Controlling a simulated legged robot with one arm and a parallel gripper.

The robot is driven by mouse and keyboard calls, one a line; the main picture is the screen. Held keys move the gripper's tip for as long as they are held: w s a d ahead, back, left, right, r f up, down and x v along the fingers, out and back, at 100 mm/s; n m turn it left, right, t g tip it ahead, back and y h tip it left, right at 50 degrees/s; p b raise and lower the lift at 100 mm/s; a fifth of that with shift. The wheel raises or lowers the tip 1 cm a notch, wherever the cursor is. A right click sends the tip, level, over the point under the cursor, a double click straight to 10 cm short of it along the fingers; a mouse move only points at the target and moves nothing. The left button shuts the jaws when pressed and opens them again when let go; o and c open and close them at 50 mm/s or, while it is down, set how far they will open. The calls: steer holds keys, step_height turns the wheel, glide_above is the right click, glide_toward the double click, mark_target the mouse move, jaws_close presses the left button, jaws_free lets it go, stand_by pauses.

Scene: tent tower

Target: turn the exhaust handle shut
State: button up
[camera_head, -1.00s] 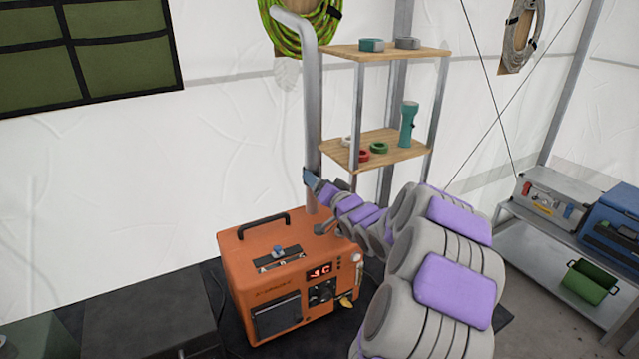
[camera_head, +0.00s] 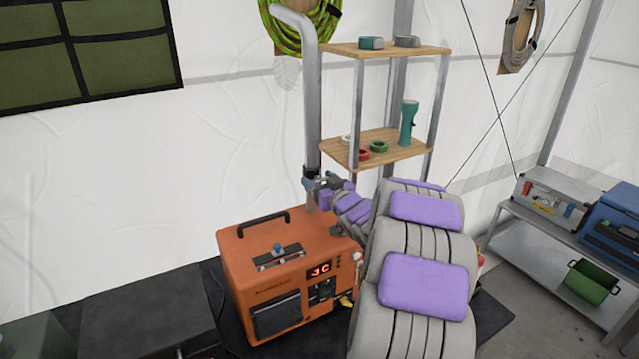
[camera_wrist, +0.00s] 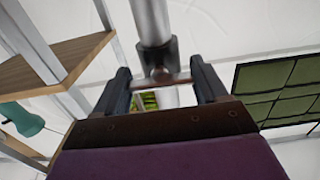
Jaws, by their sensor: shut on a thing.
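The exhaust pipe (camera_head: 311,100) is a tall grey metal tube with a bent top, rising behind the orange heater unit (camera_head: 285,265). In the wrist view the pipe (camera_wrist: 152,20) runs down into a darker collar between my fingers. The exhaust handle (camera_wrist: 178,84) shows there as a thin metal bar crossing between the two fingers, with a round pivot above it. My gripper (camera_head: 322,183) is at the lower part of the pipe, shut on the handle; its fingers (camera_wrist: 160,72) stand on both sides of it. In the head view the handle is mostly hidden by my gripper.
A wooden-shelved rack (camera_head: 385,148) with tape rolls and a teal flashlight (camera_head: 408,122) stands just right of the pipe. A bench (camera_head: 545,240) with cases is at the right. The white tent wall is close behind.

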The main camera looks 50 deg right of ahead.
steer(key=shift+f, duration=0.25)
steer(key=o, duration=1.1)
steer(key=shift+r, duration=0.15)
steer(key=shift+c, duration=0.2)
steer(key=v, duration=1.7)
steer(key=shift+s+p, duration=0.2)
steer(key=shift+p, duration=0.25)
steer(key=shift+d, duration=0.15)
